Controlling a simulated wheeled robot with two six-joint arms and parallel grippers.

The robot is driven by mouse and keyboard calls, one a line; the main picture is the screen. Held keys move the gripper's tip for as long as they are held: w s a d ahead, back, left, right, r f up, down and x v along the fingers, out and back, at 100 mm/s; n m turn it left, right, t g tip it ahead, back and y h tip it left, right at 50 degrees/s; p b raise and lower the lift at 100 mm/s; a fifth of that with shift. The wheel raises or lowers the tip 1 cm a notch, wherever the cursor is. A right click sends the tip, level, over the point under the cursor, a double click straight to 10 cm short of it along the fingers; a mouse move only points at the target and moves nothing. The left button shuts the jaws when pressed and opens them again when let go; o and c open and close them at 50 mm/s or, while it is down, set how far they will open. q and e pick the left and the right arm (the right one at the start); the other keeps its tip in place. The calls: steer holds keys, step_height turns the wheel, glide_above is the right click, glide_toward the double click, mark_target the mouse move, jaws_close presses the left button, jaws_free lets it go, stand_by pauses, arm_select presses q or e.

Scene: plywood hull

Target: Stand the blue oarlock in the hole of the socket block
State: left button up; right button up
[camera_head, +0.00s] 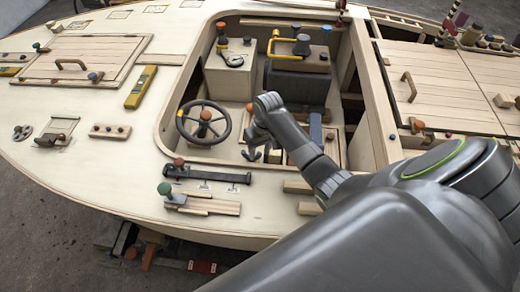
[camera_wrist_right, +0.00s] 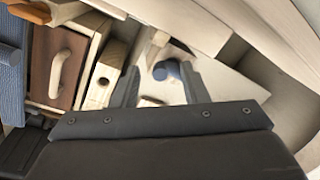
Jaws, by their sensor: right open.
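In the right wrist view, a dark blue rounded piece (camera_wrist_right: 168,70), which looks like the blue oarlock, shows between the fingers of my right gripper (camera_wrist_right: 163,82). The fingers are apart, one on each side of it; I cannot tell whether either touches it. A pale wooden block with a round dark hole (camera_wrist_right: 104,80), probably the socket block, is just left of the left finger. In the head view my right gripper (camera_head: 262,155) reaches down into the cockpit, right of the steering wheel. My left gripper is not in view.
A steering wheel (camera_head: 203,123) stands close to the left of my right gripper. In the wrist view, a brown drawer front with a pale handle (camera_wrist_right: 60,73) and a blue ribbed piece (camera_wrist_right: 10,60) are to the left. Pale cockpit floor (camera_wrist_right: 225,88) is clear to the right.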

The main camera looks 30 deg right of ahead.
steer(key=shift+r, duration=0.1)
step_height(320, 180, up, 17)
steer(key=d+p, duration=0.2)
steer(key=p, duration=0.3)
steer(key=shift+p, duration=0.4)
